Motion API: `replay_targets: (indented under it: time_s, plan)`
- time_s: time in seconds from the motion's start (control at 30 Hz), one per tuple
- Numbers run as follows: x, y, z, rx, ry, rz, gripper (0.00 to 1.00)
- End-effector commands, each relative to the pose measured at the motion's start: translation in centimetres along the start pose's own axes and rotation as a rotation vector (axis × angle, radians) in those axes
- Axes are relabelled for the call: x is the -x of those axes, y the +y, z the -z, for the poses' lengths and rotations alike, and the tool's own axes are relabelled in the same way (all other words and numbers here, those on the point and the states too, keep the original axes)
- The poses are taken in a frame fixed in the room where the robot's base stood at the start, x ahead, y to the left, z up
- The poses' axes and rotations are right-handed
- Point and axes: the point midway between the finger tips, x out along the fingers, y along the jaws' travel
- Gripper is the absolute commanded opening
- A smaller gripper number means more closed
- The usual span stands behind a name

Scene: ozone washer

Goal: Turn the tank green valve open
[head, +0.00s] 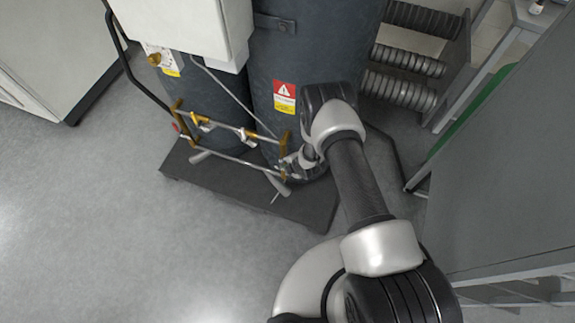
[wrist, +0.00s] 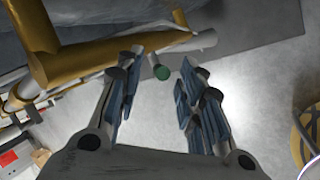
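The green valve part (wrist: 161,72) shows as a small round green end in the wrist view, near a grey pipe end beside a brass pipe (wrist: 100,52). It appears between and just beyond the fingertips of my gripper (wrist: 160,82). The two blue-padded fingers are apart, with nothing visible held between them. In the head view my gripper (head: 291,165) is at the right end of the pipe frame (head: 228,129), low in front of the dark tank (head: 308,55). The green part is not clear in the head view. I cannot tell whether the fingers touch it.
A second dark tank (head: 205,108) stands left of the first, on a dark base (head: 218,184). A white box (head: 185,25) hangs above. Coiled hoses (head: 398,90) and a grey cabinet (head: 510,170) are at the right. The floor in front (head: 130,240) is clear.

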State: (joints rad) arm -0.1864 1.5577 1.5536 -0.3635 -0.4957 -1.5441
Motion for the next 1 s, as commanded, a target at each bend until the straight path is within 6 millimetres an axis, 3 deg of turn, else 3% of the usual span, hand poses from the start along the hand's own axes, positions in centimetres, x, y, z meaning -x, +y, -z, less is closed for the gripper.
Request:
replay_targets:
  time_s: [0.33, 0.7, 0.8, 0.93, 1.0]
  plan:
    - [4.5, 0.0, 0.0, 0.0, 0.0, 0.001, 0.35]
    - [5.2, 0.0, 0.0, 0.0, 0.0, 0.0, 0.35]
    - [5.2, -0.2, -0.2, -0.016, -0.005, 0.005, 0.3]
    - [5.5, -2.2, -2.9, -0.224, -0.075, 0.067, 0.21]
    - [6.0, -4.8, -5.4, -0.474, -0.153, 0.131, 0.16]
